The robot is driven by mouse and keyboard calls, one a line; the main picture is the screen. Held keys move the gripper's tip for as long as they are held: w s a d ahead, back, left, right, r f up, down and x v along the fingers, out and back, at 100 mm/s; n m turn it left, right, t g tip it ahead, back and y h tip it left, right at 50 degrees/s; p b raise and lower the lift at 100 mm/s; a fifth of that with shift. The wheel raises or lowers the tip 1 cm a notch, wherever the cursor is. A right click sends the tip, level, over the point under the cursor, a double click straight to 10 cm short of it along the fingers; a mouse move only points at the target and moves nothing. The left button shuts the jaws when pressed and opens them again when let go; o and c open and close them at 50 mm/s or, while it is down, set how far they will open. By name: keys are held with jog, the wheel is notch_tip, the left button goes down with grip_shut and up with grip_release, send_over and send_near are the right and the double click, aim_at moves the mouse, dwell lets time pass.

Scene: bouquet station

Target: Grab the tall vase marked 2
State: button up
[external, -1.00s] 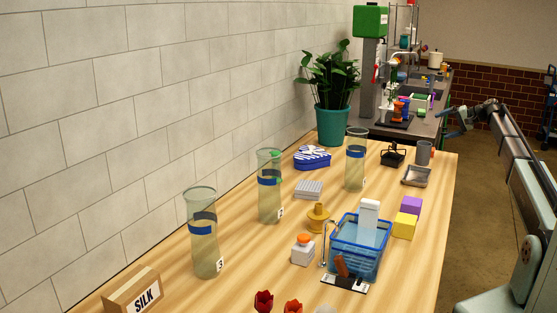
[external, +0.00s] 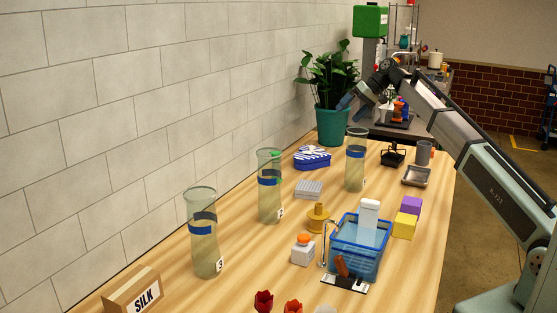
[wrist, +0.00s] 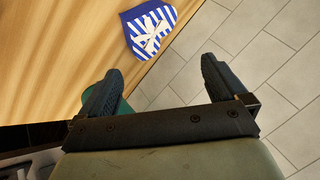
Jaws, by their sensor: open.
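The tall vase marked 2 (external: 270,198) stands upright in the middle of the wooden table, close to the wall. It is clear glass with a blue band and a small white number tag near its base. Similar vases stand on both sides of it: the vase marked 3 (external: 204,250) nearer the camera, and another vase (external: 356,165) farther back, its tag too small to read. My gripper (external: 354,104) is open and empty, high above the far end of the table near the plant. In the wrist view its fingers (wrist: 160,88) are spread apart, with no vase in sight.
A blue-and-white striped box (external: 312,158) and a potted plant (external: 331,122) lie near my gripper; the box also shows in the wrist view (wrist: 150,28). A blue basket (external: 357,262), yellow block (external: 404,226) and grey tray (external: 416,176) occupy the right side. A SILK box (external: 133,290) is in front.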

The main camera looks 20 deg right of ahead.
jog(key=s+a+r+n+g, duration=0.1)
jog(key=s+a, duration=0.1)
jog(key=a, duration=0.4)
jog(key=s+a+r+n, duration=0.1)
jog(key=s+a+n, duration=0.15)
jog(key=a, duration=0.25)
jog(key=n+g+h, duration=0.1)
jog(key=n+h, duration=0.3)
jog(key=n, duration=0.3)
send_near(274, 153)
jog(key=a+f, duration=0.1)
jog(key=f, duration=0.1)
jog(key=a+f, duration=0.1)
jog(key=f, duration=0.2)
jog(key=s+a+f, duration=0.1)
jog(key=f, duration=0.2)
jog(key=shift+s+a+f, duration=0.1)
jog(key=shift+a+f, duration=0.05)
jog(key=shift+a, duration=0.1)
jog(key=shift+s+x, duration=0.15)
jog(key=shift+x, duration=0.8)
jog(key=shift+s+x, duration=0.1)
jog(key=shift+x, duration=0.85)
jog(key=shift+w, duration=0.15)
grip_shut()
